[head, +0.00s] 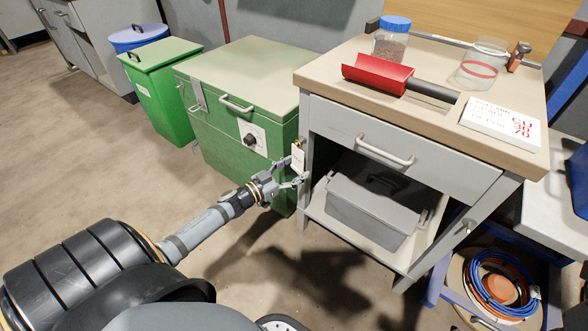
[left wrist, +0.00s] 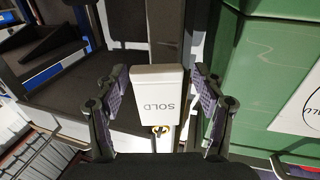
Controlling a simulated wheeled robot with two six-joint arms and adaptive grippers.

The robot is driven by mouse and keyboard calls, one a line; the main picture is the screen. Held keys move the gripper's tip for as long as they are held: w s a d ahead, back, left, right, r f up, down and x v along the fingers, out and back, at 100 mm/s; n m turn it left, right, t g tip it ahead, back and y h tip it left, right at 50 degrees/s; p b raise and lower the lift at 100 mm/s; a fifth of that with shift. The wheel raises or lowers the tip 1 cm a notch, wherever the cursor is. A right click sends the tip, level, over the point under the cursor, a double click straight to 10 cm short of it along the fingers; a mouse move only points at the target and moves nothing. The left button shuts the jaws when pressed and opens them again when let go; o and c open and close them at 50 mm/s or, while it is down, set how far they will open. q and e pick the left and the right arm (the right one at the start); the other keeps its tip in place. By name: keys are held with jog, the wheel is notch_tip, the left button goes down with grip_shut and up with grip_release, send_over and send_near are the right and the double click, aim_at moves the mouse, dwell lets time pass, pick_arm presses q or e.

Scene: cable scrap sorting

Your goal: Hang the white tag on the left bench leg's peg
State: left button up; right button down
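The white tag (head: 298,158) is against the front of the left bench leg (head: 305,185), with a small brass ring at its top. In the left wrist view the tag (left wrist: 157,92) reads SOLD upside down, and its brass ring (left wrist: 160,130) is at the leg. The peg itself is too small to make out clearly, so I cannot tell surely how the ring sits on it. My left gripper (head: 283,181) is at the tag, with its fingers apart on both sides of it. In the left wrist view gaps show between the tag and both fingers. My right gripper is not in view.
The bench top (head: 440,120) holds a red scoop (head: 376,75), a blue-lidded jar (head: 391,42), a clear jar (head: 482,66) and a sign (head: 500,122). A grey toolbox (head: 370,212) sits on its shelf. A green cabinet (head: 230,145) stands close left of the leg. Floor in front is clear.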

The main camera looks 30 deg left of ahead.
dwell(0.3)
pick_arm(q)
jog(key=v, duration=1.2)
